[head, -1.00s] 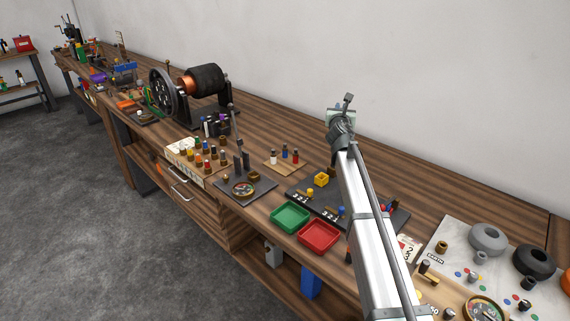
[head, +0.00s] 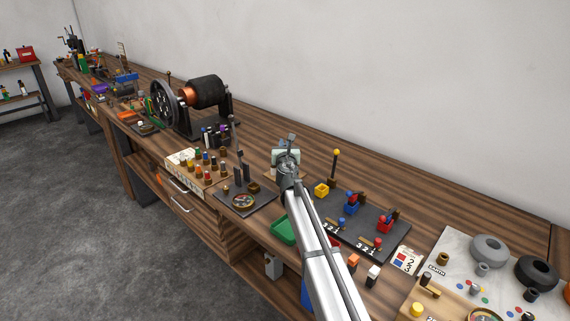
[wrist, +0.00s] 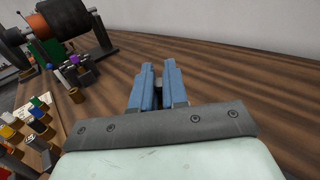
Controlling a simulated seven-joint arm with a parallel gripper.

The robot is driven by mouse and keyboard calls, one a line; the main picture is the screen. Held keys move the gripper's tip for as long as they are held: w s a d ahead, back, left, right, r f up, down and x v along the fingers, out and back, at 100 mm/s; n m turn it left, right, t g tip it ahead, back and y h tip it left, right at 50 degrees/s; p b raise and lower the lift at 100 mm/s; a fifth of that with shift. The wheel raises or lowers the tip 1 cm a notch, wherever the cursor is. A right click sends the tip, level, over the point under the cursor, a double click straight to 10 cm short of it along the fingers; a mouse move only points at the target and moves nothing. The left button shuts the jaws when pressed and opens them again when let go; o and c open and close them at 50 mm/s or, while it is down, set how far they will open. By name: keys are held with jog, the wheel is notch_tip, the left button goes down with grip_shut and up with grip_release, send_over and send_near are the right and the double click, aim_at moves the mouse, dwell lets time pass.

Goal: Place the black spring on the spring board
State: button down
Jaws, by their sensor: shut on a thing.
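My gripper (head: 285,157) is over the middle of the bench, right of the dynamo. In the wrist view its two blue fingers (wrist: 158,68) are close together above bare wood. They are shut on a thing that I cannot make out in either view. I cannot pick out the black spring by sight. I cannot tell which board is the spring board. A cream board (head: 181,160) with several coloured pieces stands left of my gripper. A small wooden board (head: 269,176) is mostly hidden behind my gripper.
The dynamo (head: 205,93) and a dark rack (head: 216,136) of small pieces stand left of my gripper. A black base (head: 248,203) with uprights and a dial stands nearer. A black switch board (head: 343,232) and a green tray (head: 284,230) flank my arm. Bench behind is clear.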

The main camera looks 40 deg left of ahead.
jog(key=shift+f, duration=3.3)
jog(key=shift+f, duration=0.1)
jog(key=c, duration=1.4)
grip_release()
jog(key=v, duration=1.2)
